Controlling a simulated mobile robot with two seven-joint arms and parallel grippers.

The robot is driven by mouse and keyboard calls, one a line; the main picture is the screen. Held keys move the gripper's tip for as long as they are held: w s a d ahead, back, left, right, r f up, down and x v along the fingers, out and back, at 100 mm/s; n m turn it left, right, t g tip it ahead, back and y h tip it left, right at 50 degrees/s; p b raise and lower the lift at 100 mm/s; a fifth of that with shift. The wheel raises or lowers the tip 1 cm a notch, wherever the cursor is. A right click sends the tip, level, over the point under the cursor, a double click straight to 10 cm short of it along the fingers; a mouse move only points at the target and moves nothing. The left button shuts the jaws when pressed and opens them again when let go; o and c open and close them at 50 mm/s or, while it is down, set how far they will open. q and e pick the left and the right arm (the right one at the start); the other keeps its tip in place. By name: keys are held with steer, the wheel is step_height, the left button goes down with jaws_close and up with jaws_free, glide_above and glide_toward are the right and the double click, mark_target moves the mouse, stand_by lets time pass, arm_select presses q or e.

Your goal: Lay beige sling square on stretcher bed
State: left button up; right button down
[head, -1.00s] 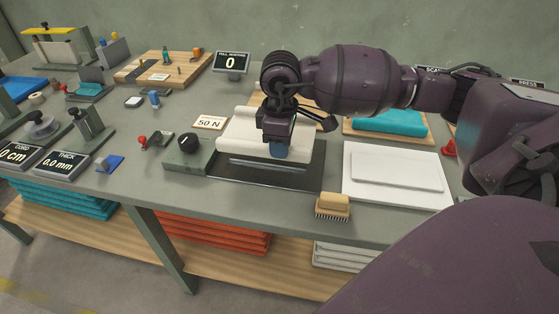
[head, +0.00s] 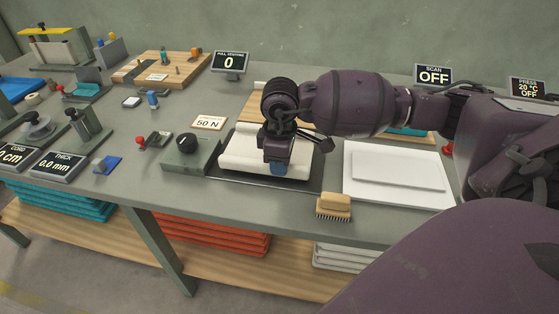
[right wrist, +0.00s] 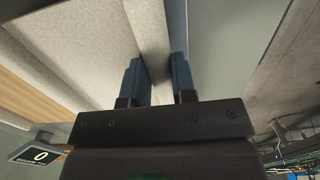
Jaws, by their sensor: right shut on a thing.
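The beige sling (head: 240,150) is a pale cloth panel with thick rolled edges, and it lies over the dark stretcher bed (head: 230,180) in the head view. My right gripper (head: 274,168) is at the sling's near edge, right of its middle. In the right wrist view my right gripper (right wrist: 160,75) has its blue fingers on either side of the sling's rolled edge (right wrist: 152,35), shut on it. My arm hides part of the sling's far right side. I cannot tell whether the sling touches the bed everywhere. My left gripper is out of view.
A knob box (head: 190,150) adjoins the bed's left side. A white slab (head: 398,170) lies to the right, and a brush (head: 333,205) sits in front. A "50 N" card (head: 208,123) and a pull display (head: 229,63) are behind.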

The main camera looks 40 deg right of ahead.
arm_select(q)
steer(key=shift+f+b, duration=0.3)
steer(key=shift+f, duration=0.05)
arm_select(e)
steer(key=shift+f, duration=0.45)
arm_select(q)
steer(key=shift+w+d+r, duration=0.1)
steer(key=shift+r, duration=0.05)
arm_select(e)
steer(key=c, duration=0.9)
jaws_free()
steer(key=shift+c, duration=0.2)
steer(key=shift+r, duration=0.1)
steer(key=shift+r+p, duration=0.4)
steer(key=shift+r, duration=0.05)
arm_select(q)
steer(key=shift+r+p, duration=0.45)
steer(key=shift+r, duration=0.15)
arm_select(e)
step_height(320, 180, up, 12)
steer(key=shift+r, duration=0.15)
steer(key=shift+s, duration=0.1)
